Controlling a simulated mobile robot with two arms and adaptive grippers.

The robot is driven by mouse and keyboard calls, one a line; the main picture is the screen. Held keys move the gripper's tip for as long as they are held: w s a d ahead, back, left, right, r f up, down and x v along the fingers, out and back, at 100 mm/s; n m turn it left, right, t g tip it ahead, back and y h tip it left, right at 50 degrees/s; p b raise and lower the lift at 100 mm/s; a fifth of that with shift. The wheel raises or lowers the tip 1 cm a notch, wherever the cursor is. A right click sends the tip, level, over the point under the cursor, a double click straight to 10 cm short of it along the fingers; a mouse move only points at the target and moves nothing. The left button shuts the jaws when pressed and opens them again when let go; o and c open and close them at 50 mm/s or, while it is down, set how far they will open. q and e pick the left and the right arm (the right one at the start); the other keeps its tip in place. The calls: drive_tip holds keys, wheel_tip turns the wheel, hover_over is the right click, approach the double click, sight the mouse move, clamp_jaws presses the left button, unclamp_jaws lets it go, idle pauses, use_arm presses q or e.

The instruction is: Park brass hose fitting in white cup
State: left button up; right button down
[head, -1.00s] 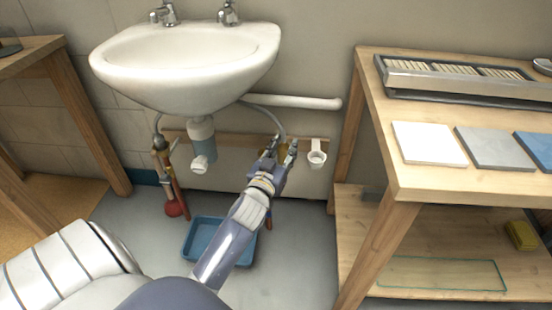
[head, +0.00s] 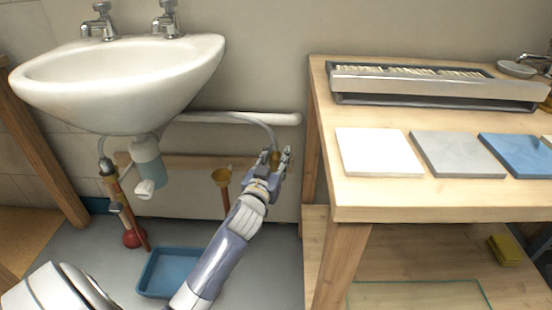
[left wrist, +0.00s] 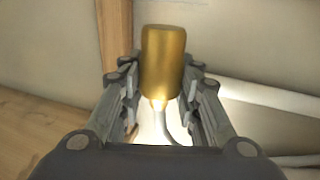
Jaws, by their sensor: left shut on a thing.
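My left gripper (head: 276,154) is shut on the brass hose fitting (head: 275,161), in front of the wall board right of the sink. In the left wrist view the fitting (left wrist: 163,62) is a gold cylinder between the two fingers, its broad end pointing up in the picture. A pale hose (left wrist: 172,122) runs from its narrow end; in the head view the hose (head: 245,119) curves down to the gripper from the left. I cannot make out the white cup now; my gripper appears to cover its place. My right gripper is not in view.
The sink (head: 120,80) hangs at upper left, with a white pipe (head: 285,119) along the wall. A blue tray (head: 172,272) lies on the floor. A wooden bench (head: 400,205) stands close on the right.

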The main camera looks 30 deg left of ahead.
sight(274, 171)
use_arm(q)
drive_tip(key=shift+f+b, duration=0.95)
drive_tip(key=shift+f, duration=0.75)
drive_tip(key=o, duration=1.2)
drive_tip(key=v, duration=1.2)
